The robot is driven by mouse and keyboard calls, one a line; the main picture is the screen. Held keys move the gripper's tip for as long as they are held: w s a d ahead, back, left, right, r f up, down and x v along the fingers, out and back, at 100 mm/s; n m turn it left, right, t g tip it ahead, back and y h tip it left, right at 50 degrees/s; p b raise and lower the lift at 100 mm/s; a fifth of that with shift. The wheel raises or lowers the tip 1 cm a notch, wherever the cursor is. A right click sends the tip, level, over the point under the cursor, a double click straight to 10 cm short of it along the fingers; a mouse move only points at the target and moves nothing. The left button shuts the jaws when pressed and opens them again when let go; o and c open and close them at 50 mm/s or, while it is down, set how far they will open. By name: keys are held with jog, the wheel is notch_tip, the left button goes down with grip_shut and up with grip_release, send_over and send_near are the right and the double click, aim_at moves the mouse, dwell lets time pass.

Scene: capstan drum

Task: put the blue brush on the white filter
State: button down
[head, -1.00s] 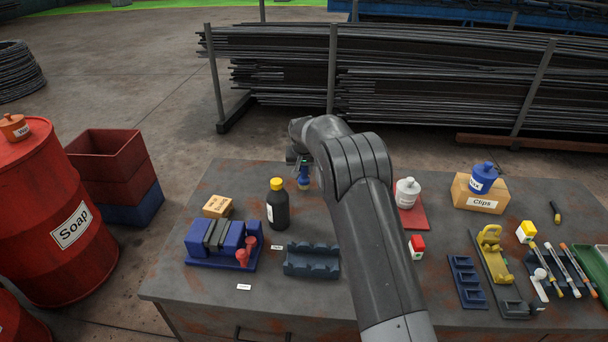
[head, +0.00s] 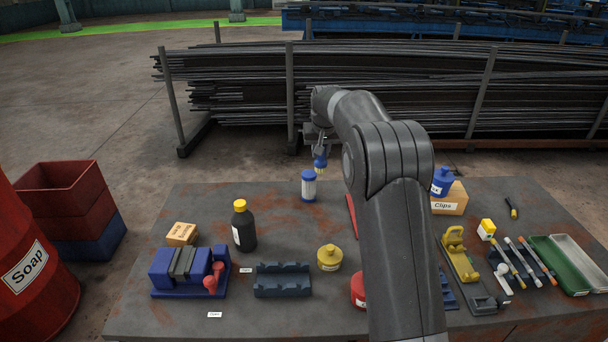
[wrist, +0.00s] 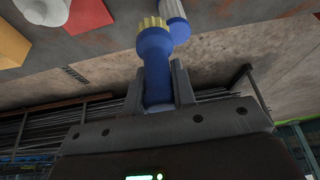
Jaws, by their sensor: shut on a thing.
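The blue brush (head: 320,162) is held bristles down in my gripper (head: 319,148), clear of the table in the head view. The white filter (head: 309,189), a white cylinder with blue ends, stands upright near the table's back edge. In that picture, the brush is just above and slightly right of the filter; a gap shows between them. In the wrist view, my gripper (wrist: 159,88) is shut on the brush's blue handle (wrist: 155,58), with pale yellow bristles beyond. The filter (wrist: 173,12) shows partly behind the brush; I cannot tell their exact alignment.
A black bottle with a yellow cap (head: 243,228) stands left of the filter. A yellow container (head: 329,258) and a dark blue rack (head: 283,280) are nearer the front. My arm hides part of the table's middle. The table around the filter's left side is clear.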

jog(key=w+d+r, duration=0.2)
jog(key=d+r, duration=0.4)
jog(key=d, duration=0.1)
send_over(309, 172)
notch_tip(309, 172, down, 7)
jog(key=shift+s+f+m, duration=0.1)
jog(key=shift+f+m, duration=0.2)
jog(key=shift+f, duration=1.65)
jog(key=c, duration=1.2)
grip_release()
jog(key=shift+f, duration=0.15)
